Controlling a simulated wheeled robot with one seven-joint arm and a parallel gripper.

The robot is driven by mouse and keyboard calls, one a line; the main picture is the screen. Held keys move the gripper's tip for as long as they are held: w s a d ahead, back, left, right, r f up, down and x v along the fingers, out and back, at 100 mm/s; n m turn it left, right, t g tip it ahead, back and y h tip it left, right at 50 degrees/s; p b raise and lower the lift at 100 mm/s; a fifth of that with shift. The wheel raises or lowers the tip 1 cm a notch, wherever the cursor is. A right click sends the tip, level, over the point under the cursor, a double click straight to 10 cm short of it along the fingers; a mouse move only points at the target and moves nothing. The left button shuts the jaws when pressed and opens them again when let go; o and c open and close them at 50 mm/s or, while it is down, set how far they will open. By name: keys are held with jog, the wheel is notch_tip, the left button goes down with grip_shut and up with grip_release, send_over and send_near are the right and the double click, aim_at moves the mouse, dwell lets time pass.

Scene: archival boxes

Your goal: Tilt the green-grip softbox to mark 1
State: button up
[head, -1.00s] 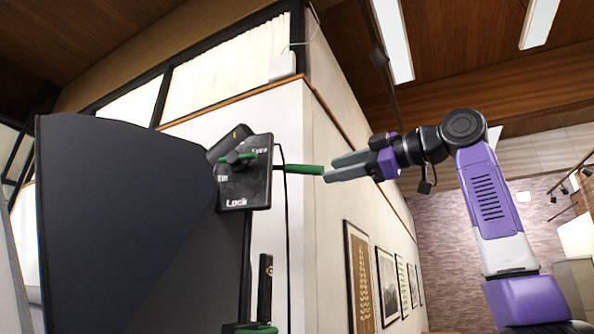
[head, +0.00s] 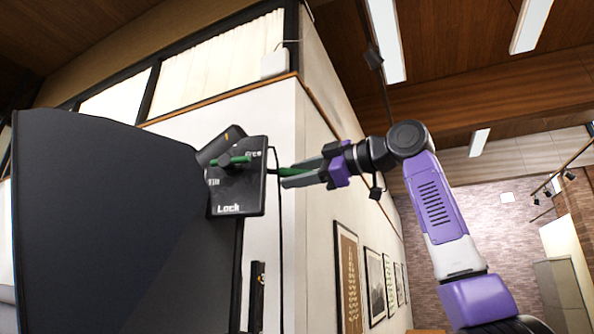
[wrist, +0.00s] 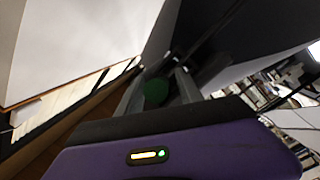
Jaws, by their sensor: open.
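The softbox (head: 105,220) is a large dark panel at the left of the head view. A black plate (head: 238,192) on its side carries a green lever (head: 232,160) and the words Tilt, Free and Lock. A green grip (head: 288,171) sticks out to the right from behind this plate. My gripper (head: 292,176) is open, with its fingers pointing left along the green grip. In the wrist view the green end of the grip (wrist: 156,91) shows between the two fingers. I cannot tell whether either finger touches it. No numbered mark is readable.
A white wall corner (head: 312,130) stands behind the plate, with framed pictures (head: 374,295) along it. A black cable (head: 281,250) hangs beside the plate. Open room lies to the right of my arm.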

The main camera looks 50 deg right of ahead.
jog(key=shift+w, duration=0.15)
grip_shut()
dwell(1.4)
